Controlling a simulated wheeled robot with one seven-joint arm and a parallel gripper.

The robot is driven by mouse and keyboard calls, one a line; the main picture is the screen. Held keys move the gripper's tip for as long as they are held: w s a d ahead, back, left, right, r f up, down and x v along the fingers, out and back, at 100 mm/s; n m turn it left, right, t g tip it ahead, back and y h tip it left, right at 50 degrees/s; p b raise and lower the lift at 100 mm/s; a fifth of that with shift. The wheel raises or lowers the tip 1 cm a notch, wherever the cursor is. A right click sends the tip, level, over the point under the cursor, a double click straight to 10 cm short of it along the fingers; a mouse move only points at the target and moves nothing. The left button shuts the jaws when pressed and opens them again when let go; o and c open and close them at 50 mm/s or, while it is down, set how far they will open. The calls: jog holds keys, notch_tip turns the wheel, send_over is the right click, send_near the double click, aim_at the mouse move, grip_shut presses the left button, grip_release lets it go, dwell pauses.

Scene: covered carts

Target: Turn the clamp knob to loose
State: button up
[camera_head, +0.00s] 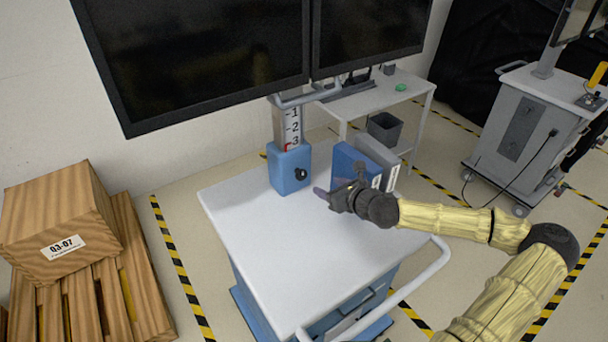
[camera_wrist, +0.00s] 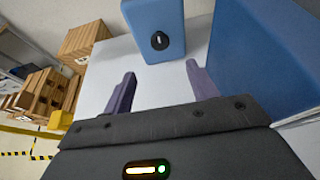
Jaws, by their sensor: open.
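The clamp knob (camera_head: 300,173) is a small round black knob on the front of a blue clamp block (camera_head: 284,166) at the foot of the monitor post, on the white cart top. In the wrist view the knob (camera_wrist: 160,40) shows a light pointer mark standing about upright, on the blue block (camera_wrist: 152,15). My gripper (camera_head: 320,192) is above the cart top, to the right of the knob and apart from it. In the wrist view my gripper (camera_wrist: 160,72) is open, with purple fingers spread and nothing between them; the knob lies beyond the fingertips.
Blue and grey binders (camera_head: 352,166) stand on the cart close to my gripper; the blue one (camera_wrist: 260,60) fills the wrist view's right side. The post (camera_head: 287,122) carries a numbered scale and two large monitors (camera_head: 200,50). The cart's front left top (camera_head: 270,270) is clear.

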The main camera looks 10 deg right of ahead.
aim_at(303, 175)
jog(key=p+x, duration=0.3)
jog(key=x, duration=1.1)
jog(key=shift+w+a+p, duration=0.2)
jog(key=shift+p, duration=0.15)
jog(key=c, duration=1)
jog(key=shift+o, duration=0.2)
